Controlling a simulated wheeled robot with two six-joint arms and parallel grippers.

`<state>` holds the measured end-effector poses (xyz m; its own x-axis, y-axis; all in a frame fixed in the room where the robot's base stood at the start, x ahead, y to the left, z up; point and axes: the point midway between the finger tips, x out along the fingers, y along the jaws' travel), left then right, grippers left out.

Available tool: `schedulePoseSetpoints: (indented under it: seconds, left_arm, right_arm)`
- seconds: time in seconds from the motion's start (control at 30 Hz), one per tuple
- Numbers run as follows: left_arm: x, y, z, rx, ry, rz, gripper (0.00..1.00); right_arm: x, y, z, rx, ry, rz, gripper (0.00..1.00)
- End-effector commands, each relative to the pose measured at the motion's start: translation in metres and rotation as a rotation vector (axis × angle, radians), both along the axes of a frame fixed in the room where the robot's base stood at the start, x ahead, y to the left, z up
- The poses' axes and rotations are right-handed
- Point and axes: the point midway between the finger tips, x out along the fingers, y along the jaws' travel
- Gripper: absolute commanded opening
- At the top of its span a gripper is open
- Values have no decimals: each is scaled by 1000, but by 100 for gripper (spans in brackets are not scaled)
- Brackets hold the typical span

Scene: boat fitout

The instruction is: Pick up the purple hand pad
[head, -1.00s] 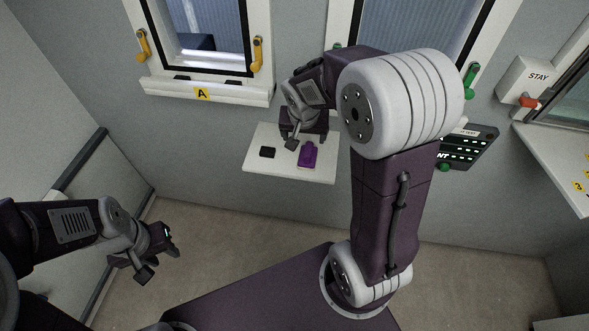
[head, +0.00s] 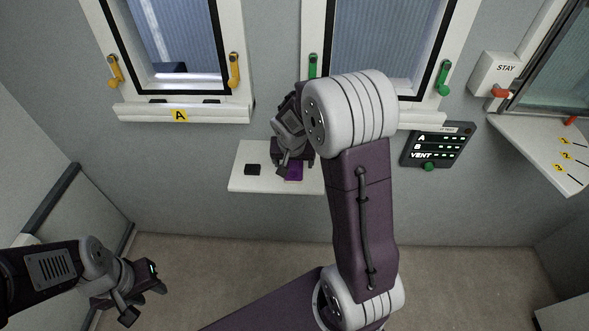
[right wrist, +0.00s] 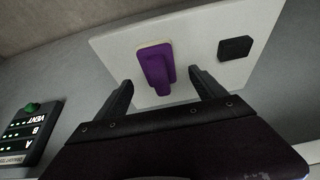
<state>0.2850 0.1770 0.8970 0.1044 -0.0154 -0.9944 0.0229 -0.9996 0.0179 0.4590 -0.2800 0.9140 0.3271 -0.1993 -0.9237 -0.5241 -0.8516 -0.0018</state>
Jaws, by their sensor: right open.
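The purple hand pad (right wrist: 155,68) lies on a white shelf (right wrist: 190,38), with a pale edge showing at its far end in the right wrist view. In the head view the pad (head: 294,172) is partly hidden by my right gripper (head: 290,168). In the right wrist view my right gripper (right wrist: 160,88) is open, and the pad lies just ahead, between the lines of its two fingers. I cannot tell if they touch it. My left gripper (head: 146,297) hangs above the floor at the lower left, away from the shelf, its fingers apart and empty.
A small black block (head: 252,169) lies on the shelf left of the pad; it also shows in the right wrist view (right wrist: 235,48). A panel with lit rows (head: 437,146) is on the wall to the right. Window A's sill (head: 215,114) juts out above the shelf.

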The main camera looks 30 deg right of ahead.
Motion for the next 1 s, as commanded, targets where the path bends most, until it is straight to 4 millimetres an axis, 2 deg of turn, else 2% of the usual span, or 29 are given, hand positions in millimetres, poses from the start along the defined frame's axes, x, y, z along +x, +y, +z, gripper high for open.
schedulePoseSetpoints:
  seconds: [0.17, 0.43, 0.47, 0.7, 0.73, 0.77, 1.0]
  left_arm:
    - [0, 0, -4, 0, 0, 0, 36]
    - [0, 0, -3, 0, 0, 0, 36]
    - [0, 0, -3, 0, 0, 0, 36]
    - [0, 0, -3, 0, 0, 0, 36]
    - [0, 0, -3, 0, 0, 0, 36]
    - [0, 0, -3, 0, 0, 0, 36]
    - [0, 0, -4, 0, 0, 0, 36]
  right_arm:
    - [11, -10, -29, 1, 3, 0, 80]
    - [14, -11, -33, 0, 0, -1, 80]
    - [14, -11, -33, 0, 0, -1, 77]
    - [13, -11, -33, 0, 0, 0, 10]
    - [14, -11, -33, 0, 0, 0, 10]
    - [14, -11, -33, 0, 0, 0, 3]
    - [13, -10, -29, -1, -1, 0, 3]
